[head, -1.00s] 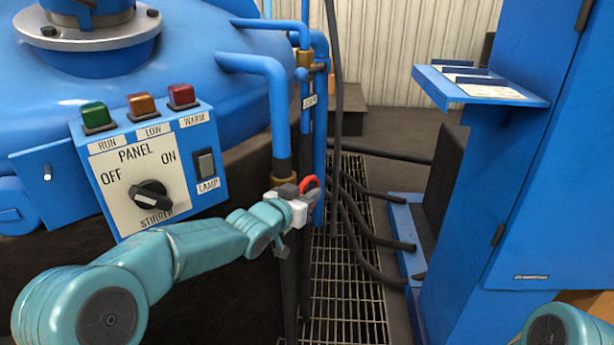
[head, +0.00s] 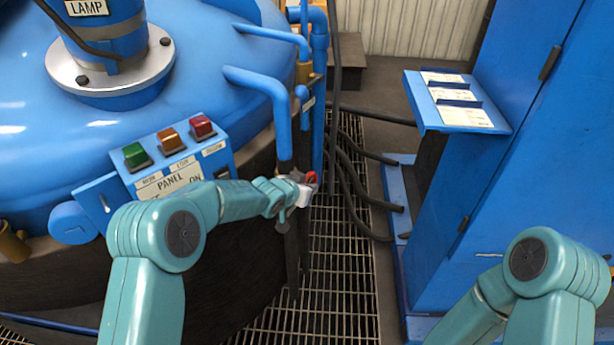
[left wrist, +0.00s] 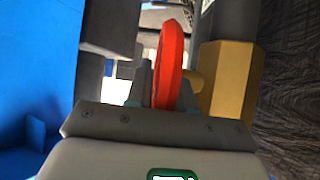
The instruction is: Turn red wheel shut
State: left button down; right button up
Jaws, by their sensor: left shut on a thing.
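The red wheel (head: 312,178) is small in the head view, at the lower end of a blue pipe beside the furnace. In the left wrist view the red wheel (left wrist: 170,65) is seen nearly edge-on, beside a brass valve body (left wrist: 226,80). My left gripper (head: 305,190) is at the wheel, shut on its rim. The left gripper (left wrist: 150,92) also shows in the wrist view, with a finger beside the wheel. The gripper hides part of the wheel. Of my right arm only links show at the lower right; its gripper is out of view.
The blue furnace lid (head: 200,80) and the button panel (head: 170,165) are on the left. Blue pipes (head: 265,82) stand close to the wheel. A grated floor (head: 335,270) with black hoses (head: 355,195) lies beyond. A blue cabinet (head: 500,190) with a small shelf (head: 462,110) is on the right.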

pick_arm(q)
jog(key=shift+f, duration=0.1)
dwell(0.4)
jog(key=c, duration=1.1)
grip_release()
jog(key=shift+s+a+r, duration=0.2)
jog(key=shift+s+r, duration=0.05)
jog(key=shift+r, duration=0.05)
jog(key=b+v, duration=0.2)
jog(key=v, duration=0.3)
jog(key=shift+s, duration=0.15)
jog(key=p+v, duration=0.1)
jog(key=v, duration=0.9)
jog(key=shift+s+r, duration=0.1)
jog(key=shift+r, duration=0.1)
